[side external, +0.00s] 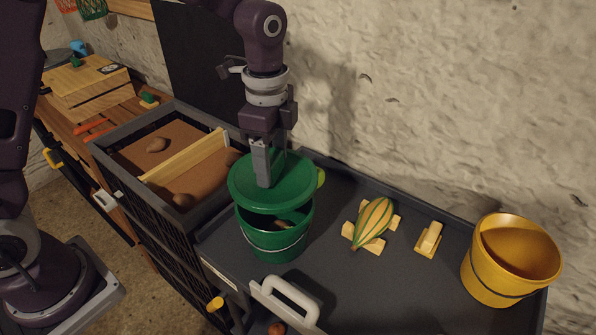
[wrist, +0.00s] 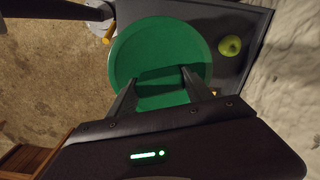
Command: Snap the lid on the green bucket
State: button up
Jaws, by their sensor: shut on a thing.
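The green lid (side external: 295,178) is held by my gripper (side external: 262,180) above the green bucket (side external: 275,236) in the side external view. My gripper is shut on the lid's raised middle grip. The lid sits a little above the bucket's rim and apart from it at the front, where a gap shows some brownish contents inside. Whether the far edge touches is hidden. In the wrist view the lid (wrist: 160,45) fills the middle, with my gripper's fingers (wrist: 158,85) on either side of its grip. The bucket is hidden below the lid there.
A green apple (wrist: 230,46) lies just behind the bucket. A striped gourd (side external: 373,222) on a wooden stand, a small wooden block (side external: 429,238) and a yellow bucket (side external: 510,260) stand to the right on the dark tray top. A divided crate (side external: 120,146) is at the left.

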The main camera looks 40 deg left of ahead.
notch_tip(320, 180, down, 6)
dwell(0.5)
jog(key=shift+f, duration=0.15)
dwell(1.6)
jog(key=o, duration=1.5)
jog(key=o, duration=0.3)
jog(key=shift+o, duration=0.2)
